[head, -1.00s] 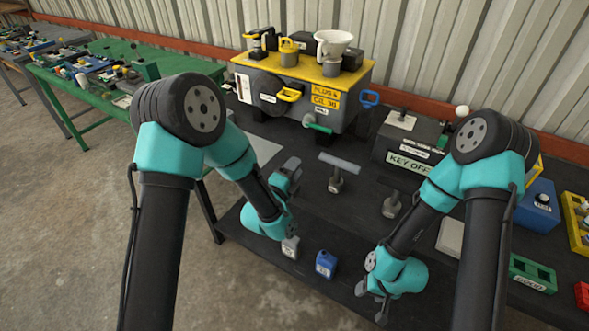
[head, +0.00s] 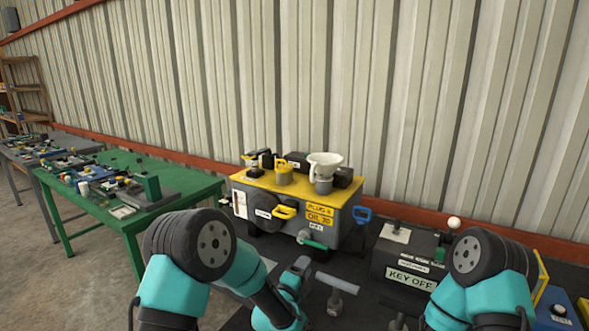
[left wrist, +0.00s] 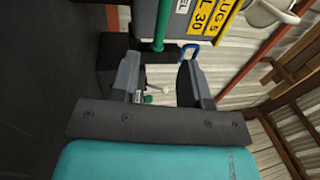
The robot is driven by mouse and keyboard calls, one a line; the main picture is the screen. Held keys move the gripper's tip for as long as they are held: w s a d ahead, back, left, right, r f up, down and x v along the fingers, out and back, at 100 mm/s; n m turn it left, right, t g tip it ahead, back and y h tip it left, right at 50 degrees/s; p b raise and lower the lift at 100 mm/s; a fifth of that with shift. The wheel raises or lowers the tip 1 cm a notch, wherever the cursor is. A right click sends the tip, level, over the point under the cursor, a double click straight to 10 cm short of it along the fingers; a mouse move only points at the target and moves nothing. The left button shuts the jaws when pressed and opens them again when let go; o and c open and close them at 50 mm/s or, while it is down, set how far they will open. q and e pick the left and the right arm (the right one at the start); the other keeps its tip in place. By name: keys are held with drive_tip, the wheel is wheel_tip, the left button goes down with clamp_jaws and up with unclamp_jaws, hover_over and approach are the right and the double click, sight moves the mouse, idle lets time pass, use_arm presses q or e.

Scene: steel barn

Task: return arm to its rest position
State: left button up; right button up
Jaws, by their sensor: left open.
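My left gripper (head: 301,264) is low in the middle of the head view, in front of the grey machine with the yellow top (head: 338,191). In the left wrist view its two dark fingers (left wrist: 160,78) stand apart with nothing held between them. The machine's green handle (head: 313,244) is just beyond the left gripper, and a green bar (left wrist: 163,25) shows past the fingers in the left wrist view. My right arm (head: 475,268) comes in at the lower right; its gripper is below the picture edge.
A grey box marked KEY OFF (head: 408,254) stands right of the machine. A metal T-shaped post (head: 336,288) is between the arms. A blue box (head: 558,308) is at the right edge. A green table (head: 195,190) with parts stands at the left. The corrugated wall is behind.

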use_arm(q)
drive_tip(key=x, duration=0.6)
idle(0.4)
drive_tip(key=v, duration=1.4)
drive_tip(key=shift+s, duration=0.2)
drive_tip(key=x, duration=1.7)
drive_tip(key=shift+w, duration=0.2)
drive_tip(key=shift+r+n+y, duration=0.3)
drive_tip(key=shift+r+n, duration=0.25)
drive_tip(key=shift+n, duration=0.75)
drive_tip(key=shift+f, duration=0.15)
drive_tip(key=m, duration=0.3)
approach(318, 245)
drive_tip(key=shift+w+d+f, duration=0.1)
drive_tip(key=shift+w+f, duration=0.35)
